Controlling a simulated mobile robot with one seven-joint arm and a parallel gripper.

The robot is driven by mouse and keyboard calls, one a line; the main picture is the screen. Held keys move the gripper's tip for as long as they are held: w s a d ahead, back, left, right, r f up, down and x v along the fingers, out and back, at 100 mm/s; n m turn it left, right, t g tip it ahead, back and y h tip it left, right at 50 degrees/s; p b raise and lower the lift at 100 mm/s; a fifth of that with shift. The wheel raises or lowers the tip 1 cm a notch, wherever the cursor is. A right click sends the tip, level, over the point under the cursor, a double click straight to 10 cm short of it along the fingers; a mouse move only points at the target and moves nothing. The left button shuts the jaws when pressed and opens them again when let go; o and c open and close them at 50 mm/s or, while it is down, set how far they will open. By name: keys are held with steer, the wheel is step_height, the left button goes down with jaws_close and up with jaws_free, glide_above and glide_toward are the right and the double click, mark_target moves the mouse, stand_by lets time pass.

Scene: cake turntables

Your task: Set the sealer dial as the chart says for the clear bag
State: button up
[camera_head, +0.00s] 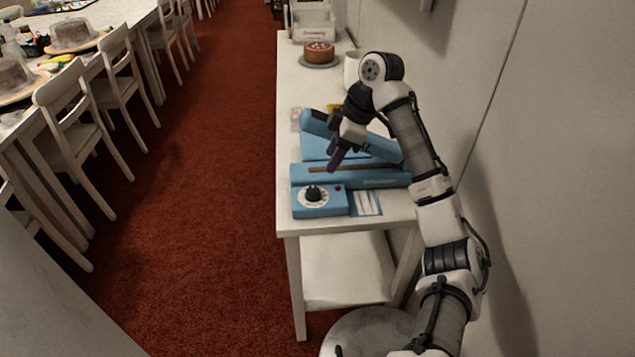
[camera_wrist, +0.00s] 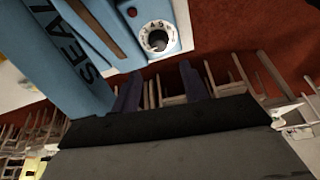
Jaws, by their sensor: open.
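The blue sealer (camera_head: 372,179) stands on the white side table, its upper arm raised. Its control box at the front left carries a black dial knob (camera_head: 313,192) on a white scale disc; the setting is too small to read. In the wrist view the dial (camera_wrist: 158,39) shows with partly legible numbers around it. A small white card (camera_head: 367,202), perhaps the chart, lies right of the dial box; its text is unreadable. My gripper (camera_head: 334,158) is open and empty above the sealer, behind and above the dial, pointing down. In the wrist view its fingers (camera_wrist: 160,88) are apart. No clear bag is identifiable.
A brown cake (camera_head: 319,53) on a stand and a white pot (camera_head: 352,68) are farther back on the table (camera_head: 285,120). Small coloured items lie behind the sealer. The wall is close on the right. Red carpet lies open at left, with chairs (camera_head: 62,112) beyond.

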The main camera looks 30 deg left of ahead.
mark_target(313, 190)
steer(key=p+x, duration=0.1)
steer(key=x, duration=1)
steer(key=shift+w+p, duration=0.1)
steer(key=shift+p, duration=0.25)
steer(key=c, duration=0.7)
steer(key=shift+m, duration=0.3)
steer(key=shift+r+m+t+y+p, duration=0.15)
steer(key=shift+m+t+y+p, duration=0.25)
steer(key=shift+m+p, duration=0.65)
steer(key=m, duration=0.2)
steer(key=m+t+p, duration=0.1)
steer(key=m, duration=0.1)
steer(key=shift+s+t+p, duration=0.25)
steer(key=shift+t+p, duration=0.05)
steer(key=m+t+p, duration=0.1)
steer(key=m, duration=0.1)
steer(key=m+t+p, duration=0.1)
steer(key=m+p, duration=0.1)
steer(key=m, duration=0.1)
steer(key=shift+h, duration=0.3)
steer(key=shift+m, duration=0.25)
